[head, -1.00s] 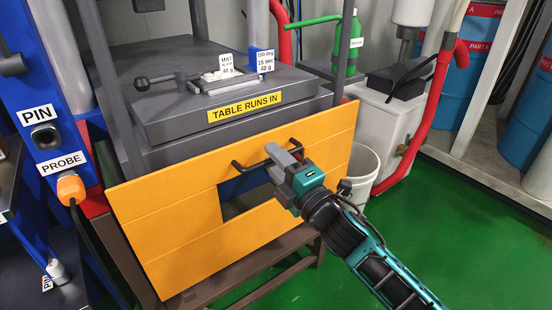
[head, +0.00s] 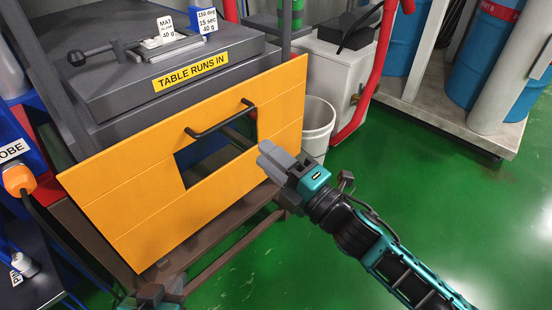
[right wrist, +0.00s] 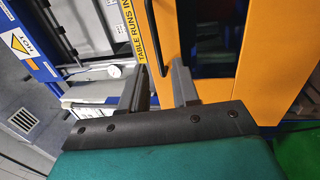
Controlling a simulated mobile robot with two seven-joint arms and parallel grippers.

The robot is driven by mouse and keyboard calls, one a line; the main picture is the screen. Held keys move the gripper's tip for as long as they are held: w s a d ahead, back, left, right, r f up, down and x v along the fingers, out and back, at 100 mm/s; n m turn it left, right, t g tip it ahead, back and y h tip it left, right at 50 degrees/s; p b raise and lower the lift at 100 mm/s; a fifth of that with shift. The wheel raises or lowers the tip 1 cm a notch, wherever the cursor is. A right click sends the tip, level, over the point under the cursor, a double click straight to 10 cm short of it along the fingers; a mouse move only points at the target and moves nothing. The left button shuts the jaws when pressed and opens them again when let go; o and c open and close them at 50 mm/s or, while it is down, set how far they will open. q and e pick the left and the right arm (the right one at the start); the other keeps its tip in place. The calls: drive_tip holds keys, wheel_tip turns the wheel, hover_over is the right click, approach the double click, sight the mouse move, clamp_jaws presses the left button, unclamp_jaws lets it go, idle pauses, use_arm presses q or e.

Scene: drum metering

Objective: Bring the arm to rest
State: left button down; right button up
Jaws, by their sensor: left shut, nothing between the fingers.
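My right gripper (head: 268,156) is in front of the orange panel (head: 130,190), below and right of its black bar handle (head: 222,122). It is apart from the handle. In the right wrist view its two grey fingers (right wrist: 162,88) stand apart with nothing between them, and the handle (right wrist: 155,40) shows beyond them. My left gripper (head: 155,295) is at the bottom edge of the head view, low in front of the panel and partly cut off. It is shut and empty.
The grey machine table (head: 180,85) with a yellow "TABLE RUNS IN" label stands behind the panel. A white bucket (head: 318,125) and a red pipe (head: 375,80) are to the right. Blue drums (head: 490,60) stand at the back right. The green floor (head: 450,200) at right is clear.

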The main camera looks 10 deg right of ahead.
drive_tip(key=shift+s+d+f, duration=0.1)
drive_tip(key=shift+s+d, duration=0.25)
drive_tip(key=shift+s, duration=0.15)
